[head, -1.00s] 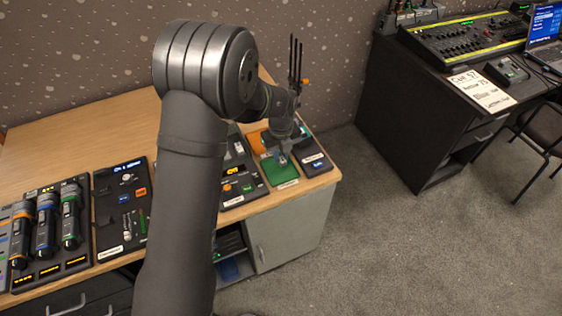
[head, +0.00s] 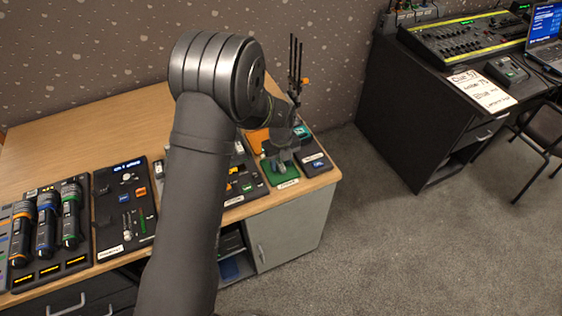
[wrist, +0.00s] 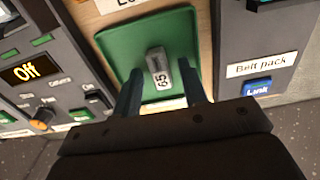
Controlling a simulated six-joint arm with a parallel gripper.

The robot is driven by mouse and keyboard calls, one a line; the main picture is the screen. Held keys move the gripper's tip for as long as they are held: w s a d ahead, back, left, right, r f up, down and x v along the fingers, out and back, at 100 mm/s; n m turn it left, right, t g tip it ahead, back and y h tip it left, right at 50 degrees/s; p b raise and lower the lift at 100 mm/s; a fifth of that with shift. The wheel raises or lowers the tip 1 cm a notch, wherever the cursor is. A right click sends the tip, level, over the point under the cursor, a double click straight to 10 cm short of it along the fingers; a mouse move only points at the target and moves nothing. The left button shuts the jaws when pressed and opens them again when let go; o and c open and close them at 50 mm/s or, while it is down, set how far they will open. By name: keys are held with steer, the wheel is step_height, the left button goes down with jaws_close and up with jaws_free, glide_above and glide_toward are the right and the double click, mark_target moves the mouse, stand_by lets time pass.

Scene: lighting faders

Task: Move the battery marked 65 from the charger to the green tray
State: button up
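The battery marked 65 (wrist: 159,69) is a small grey block with a white label. It lies on the green tray (wrist: 115,45) in the wrist view. My gripper (wrist: 158,82) is open, with one finger on each side of the battery's near end and visible gaps between. In the head view my gripper (head: 281,161) is low over the green tray (head: 288,179) and hides the battery. I cannot tell which panel is the charger.
A dark panel with a lit "Off" display (wrist: 25,68) stands left of the tray. The belt pack panel (wrist: 262,45) with a blue button stands right. The back of the wooden desk (head: 95,135) is clear.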

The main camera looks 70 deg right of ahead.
mark_target(281, 165)
step_height(281, 165, up, 12)
steer(key=shift+r, duration=0.15)
stand_by(0.4)
step_height(281, 165, down, 12)
steer(key=shift+f, duration=0.15)
step_height(281, 165, up, 2)
steer(key=shift+r, duration=1.1)
